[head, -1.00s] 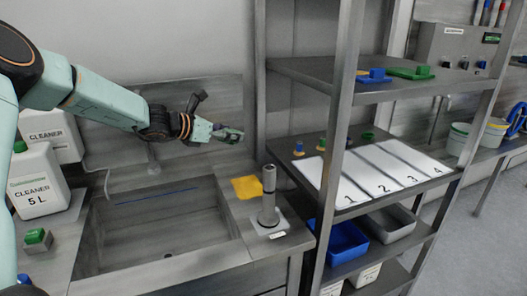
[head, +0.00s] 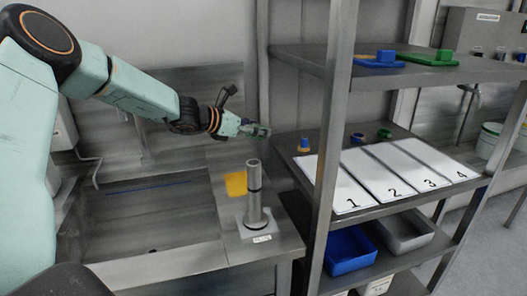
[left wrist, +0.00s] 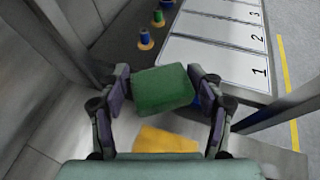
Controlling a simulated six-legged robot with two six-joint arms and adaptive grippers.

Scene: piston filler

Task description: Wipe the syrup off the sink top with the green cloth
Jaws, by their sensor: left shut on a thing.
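My left gripper (head: 254,130) is shut on a green block-like piece, the green cloth (left wrist: 163,90), which sits between both fingers in the left wrist view. The gripper is in the air near the back right of the sink, beside the shelf rack. A flat yellow patch, which looks like the syrup (head: 236,184), lies on the sink top (head: 230,222) to the right of the basin. It also shows below the cloth in the left wrist view (left wrist: 165,140). The cloth is apart from the patch. My right gripper is not in view.
A grey upright cylinder (head: 254,195) stands on the sink top just in front of the yellow patch. The shelf rack (head: 330,150) stands close on the right, with numbered white panels (head: 341,190) and a blue bin (head: 349,250). The basin (head: 150,225) is open on the left.

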